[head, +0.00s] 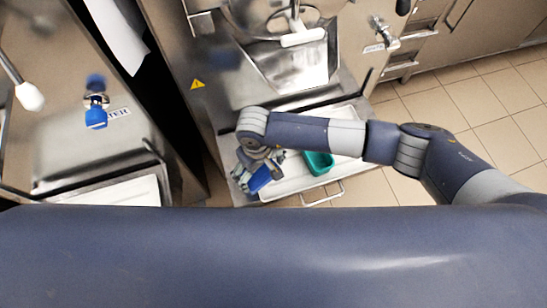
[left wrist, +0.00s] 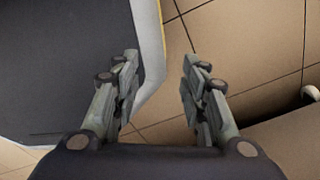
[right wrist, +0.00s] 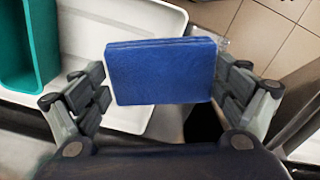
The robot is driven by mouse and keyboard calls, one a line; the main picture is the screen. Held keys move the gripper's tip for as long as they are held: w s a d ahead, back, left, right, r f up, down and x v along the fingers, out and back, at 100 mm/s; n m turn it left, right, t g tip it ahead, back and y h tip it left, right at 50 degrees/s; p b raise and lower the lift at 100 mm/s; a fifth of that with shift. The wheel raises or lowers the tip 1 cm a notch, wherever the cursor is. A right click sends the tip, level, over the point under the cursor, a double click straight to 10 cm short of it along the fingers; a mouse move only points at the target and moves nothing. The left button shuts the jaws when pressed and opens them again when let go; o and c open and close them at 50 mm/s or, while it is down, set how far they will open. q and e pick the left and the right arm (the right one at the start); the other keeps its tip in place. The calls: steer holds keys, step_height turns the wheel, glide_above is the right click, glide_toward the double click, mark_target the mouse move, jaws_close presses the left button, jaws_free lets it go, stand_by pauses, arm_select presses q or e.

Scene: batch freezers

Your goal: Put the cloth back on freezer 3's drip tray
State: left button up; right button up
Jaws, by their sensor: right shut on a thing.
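A folded blue cloth (head: 260,179) is held in my right gripper (head: 256,168); in the right wrist view the cloth (right wrist: 160,72) spans between the two fingers. It is at the left end of the white drip tray (head: 290,186) under the middle freezer, partly over the tray's edge. I cannot tell whether it touches the tray. In the right wrist view the tray (right wrist: 105,22) lies behind and left of the cloth. No freezer number is readable. My left gripper (left wrist: 158,88) is open and empty above the floor, outside the head view.
A teal container (head: 318,162) stands in the tray, right of the cloth; it also shows in the right wrist view (right wrist: 28,45). The freezer (head: 300,75) rises behind. Another machine with a blue-handled tap (head: 96,116) stands at left. Tiled floor (head: 480,110) is clear at right.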

mark_target(273, 161)
steer(key=w+d, duration=0.2)
steer(key=w, duration=0.1)
steer(key=shift+d+f, duration=0.2)
steer(key=shift+d, duration=0.15)
steer(key=shift+w+d+f, duration=0.1)
steer(key=shift+w+d, duration=0.4)
steer(key=shift+w, duration=0.1)
steer(key=shift+f, duration=0.25)
step_height(273, 161, down, 2)
steer(key=shift+f+b, duration=0.25)
steer(key=shift+b, duration=0.4)
steer(key=shift+f, duration=0.35)
steer(key=shift+r, duration=0.1)
steer(key=shift+f+b, duration=0.55)
steer(key=shift+b, duration=0.2)
steer(key=o, duration=0.7)
steer(key=shift+r, duration=0.1)
arm_select(q)
steer(key=w+f, duration=0.2)
steer(key=w, duration=0.1)
steer(key=shift+d+f+t, duration=0.1)
steer(key=shift+d+t, duration=0.05)
steer(key=shift+t, duration=0.15)
arm_select(e)
steer(key=shift+o, duration=0.2)
